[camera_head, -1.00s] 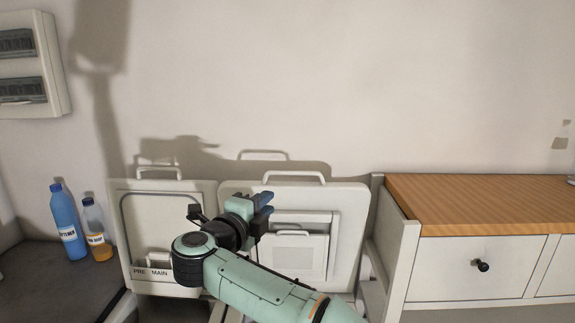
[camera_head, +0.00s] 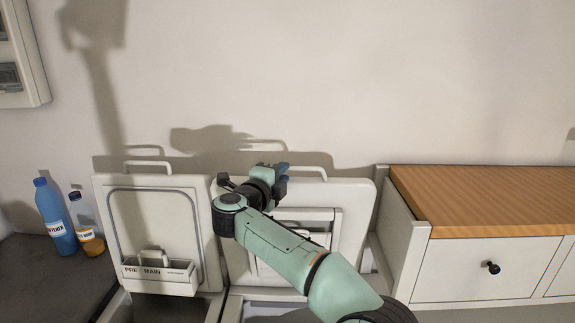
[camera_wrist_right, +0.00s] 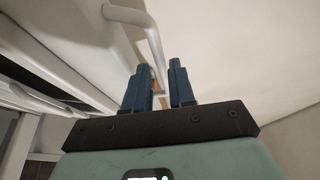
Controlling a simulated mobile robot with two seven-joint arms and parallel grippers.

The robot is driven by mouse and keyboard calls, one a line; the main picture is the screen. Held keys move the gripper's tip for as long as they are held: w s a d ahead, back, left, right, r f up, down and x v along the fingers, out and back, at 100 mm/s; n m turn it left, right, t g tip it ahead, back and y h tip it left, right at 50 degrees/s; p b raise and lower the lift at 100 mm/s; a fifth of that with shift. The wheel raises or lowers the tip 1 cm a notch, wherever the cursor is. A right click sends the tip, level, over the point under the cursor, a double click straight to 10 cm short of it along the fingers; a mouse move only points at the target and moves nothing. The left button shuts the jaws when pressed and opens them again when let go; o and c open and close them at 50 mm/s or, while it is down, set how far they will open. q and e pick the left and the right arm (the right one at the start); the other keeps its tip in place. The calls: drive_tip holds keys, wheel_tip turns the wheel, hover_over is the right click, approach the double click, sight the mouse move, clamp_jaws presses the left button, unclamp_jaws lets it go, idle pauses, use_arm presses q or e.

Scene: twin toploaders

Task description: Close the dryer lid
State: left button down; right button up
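The dryer lid seems to be the right one of two raised white lids (camera_head: 352,200); it stands upright near the wall, with a bar handle (camera_head: 318,168) along its top edge. My right gripper (camera_head: 282,172) is in front of this lid's top edge, at the left end of the handle. In the right wrist view the blue fingers (camera_wrist_right: 159,75) are apart, and the white handle (camera_wrist_right: 152,38) shows beyond and between them. I cannot tell whether they touch it. My arm hides part of the lid's inner side. My left gripper is not in view.
The left lid (camera_head: 155,210), with a PRE/MAIN detergent tray (camera_head: 158,272), is also raised. A blue bottle (camera_head: 55,218) and an orange one (camera_head: 88,228) stand at the left. A wood-topped drawer cabinet (camera_head: 480,200) stands close on the right.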

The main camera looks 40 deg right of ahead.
drive_tip(key=x, duration=0.3)
drive_tip(key=shift+a+r, duration=0.1)
drive_tip(key=shift+p+x, duration=0.4)
drive_tip(key=shift+x, duration=0.35)
clamp_jaws()
